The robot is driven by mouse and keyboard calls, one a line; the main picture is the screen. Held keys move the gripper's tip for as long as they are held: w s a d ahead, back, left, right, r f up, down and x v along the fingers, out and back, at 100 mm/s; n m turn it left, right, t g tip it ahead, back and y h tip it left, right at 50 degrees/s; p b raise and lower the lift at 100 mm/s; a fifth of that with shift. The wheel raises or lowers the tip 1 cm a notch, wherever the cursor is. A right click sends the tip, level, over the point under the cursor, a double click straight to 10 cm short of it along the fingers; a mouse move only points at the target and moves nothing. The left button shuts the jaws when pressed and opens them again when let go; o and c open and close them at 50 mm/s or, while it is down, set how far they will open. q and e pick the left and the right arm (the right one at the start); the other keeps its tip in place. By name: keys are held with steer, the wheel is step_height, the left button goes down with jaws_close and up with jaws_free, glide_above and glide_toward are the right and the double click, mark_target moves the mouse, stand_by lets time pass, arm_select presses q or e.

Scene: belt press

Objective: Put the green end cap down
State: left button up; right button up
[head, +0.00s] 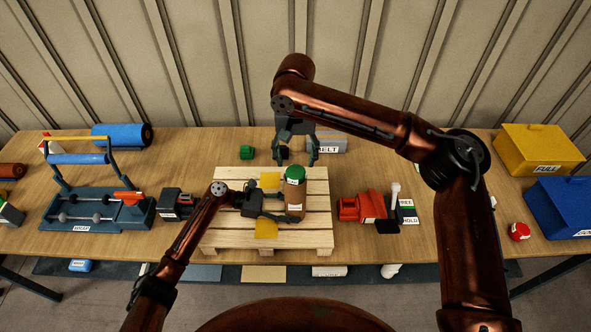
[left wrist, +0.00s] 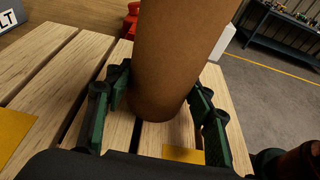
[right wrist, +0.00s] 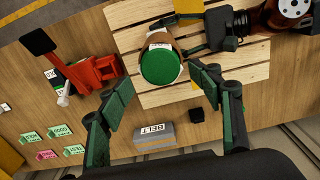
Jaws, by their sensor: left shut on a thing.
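A green end cap (head: 295,172) sits on top of an upright brown tube (head: 295,197) on the wooden pallet (head: 318,240). My left gripper (head: 284,206) is shut around the tube, which also fills the left wrist view (left wrist: 175,60). My right gripper (head: 297,161) is open and empty, just behind the cap. In the right wrist view the cap (right wrist: 160,66) shows from above, just beyond the spread fingers (right wrist: 160,86) and not between them. A second green piece (head: 247,153) lies on the table behind the pallet.
A grey belt box (head: 330,144) stands behind the pallet. A red device (head: 362,207) is to the right and a dark block (head: 175,205) to the left. A blue stand (head: 95,215) is further left; yellow (head: 538,150) and blue bins (head: 562,205) are far right.

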mark_target(295, 172)
arm_select(q)
steer(key=shift+f, duration=0.2)
arm_select(e)
step_height(295, 172, up, 6)
arm_select(q)
steer(key=o, duration=0.9)
steer(key=shift+r, duration=0.15)
steer(key=shift+o, duration=0.2)
steer(key=shift+a, duration=0.1)
